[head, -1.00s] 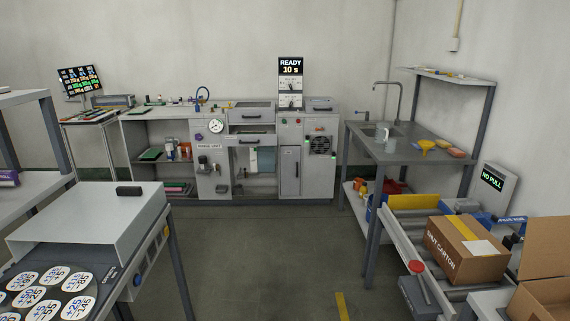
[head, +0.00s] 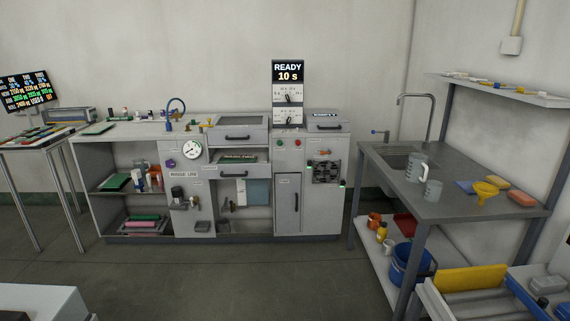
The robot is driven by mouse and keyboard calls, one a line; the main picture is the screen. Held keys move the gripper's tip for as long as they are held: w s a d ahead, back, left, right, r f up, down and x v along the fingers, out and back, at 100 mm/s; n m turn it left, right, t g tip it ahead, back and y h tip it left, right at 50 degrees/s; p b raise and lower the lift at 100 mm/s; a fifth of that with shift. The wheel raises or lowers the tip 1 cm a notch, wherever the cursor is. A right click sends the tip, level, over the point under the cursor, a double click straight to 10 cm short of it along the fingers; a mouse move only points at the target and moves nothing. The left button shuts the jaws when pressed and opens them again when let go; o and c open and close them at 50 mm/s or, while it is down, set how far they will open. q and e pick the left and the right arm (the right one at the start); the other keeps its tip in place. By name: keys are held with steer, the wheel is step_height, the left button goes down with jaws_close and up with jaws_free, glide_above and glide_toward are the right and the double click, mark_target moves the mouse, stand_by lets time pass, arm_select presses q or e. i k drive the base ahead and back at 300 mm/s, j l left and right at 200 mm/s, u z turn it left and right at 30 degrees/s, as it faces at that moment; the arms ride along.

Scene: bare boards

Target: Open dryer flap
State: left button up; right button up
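A grey machine bench labelled "RINSE LINE" (head: 184,174) stands against the back wall. Its right part, under a "READY 10 s" display (head: 287,73), has a round fan vent (head: 326,172), a narrow door (head: 288,203) with a dark upright handle, and a top unit (head: 325,122) with a dark handle. The narrow door looks shut. I cannot tell for sure which of these parts is the dryer flap. Neither of my grippers is in view.
Left of it are two handled drawers (head: 237,138). A metal sink table (head: 440,195) with mugs and a funnel stands at right, with a blue bucket (head: 412,268) below. A monitor table (head: 45,140) stands at left. The middle floor (head: 240,285) is clear.

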mark_target(315, 120)
steer(key=i+j+z, duration=0.1)
steer(key=i, duration=1.8)
